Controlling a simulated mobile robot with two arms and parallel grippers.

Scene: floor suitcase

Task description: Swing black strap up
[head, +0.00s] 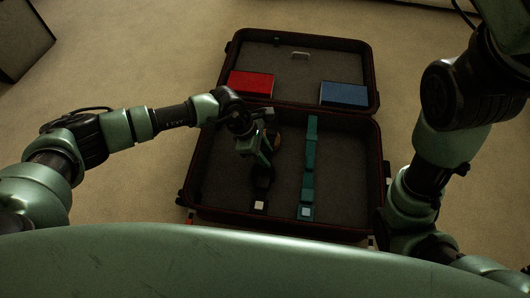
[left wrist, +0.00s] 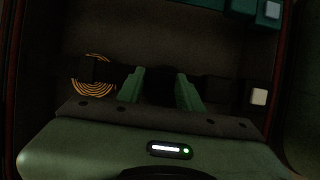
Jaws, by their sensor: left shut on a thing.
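The black strap (head: 258,193) lies in the lower half of the open suitcase (head: 346,226), with a white square (head: 259,205) at its near end. My left gripper (head: 263,168) reaches down over it and hides much of its length. In the left wrist view the two green fingers (left wrist: 160,92) are shut on a dark middle part of the black strap (left wrist: 216,90), and the white square (left wrist: 259,97) shows at the right. A teal strap (head: 309,165) lies to the right, apart from the gripper. My right gripper is out of view.
The lid (head: 310,103) lies open at the back, holding a red block (head: 251,83) and a blue block (head: 344,94). The case floor right of the teal strap is clear.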

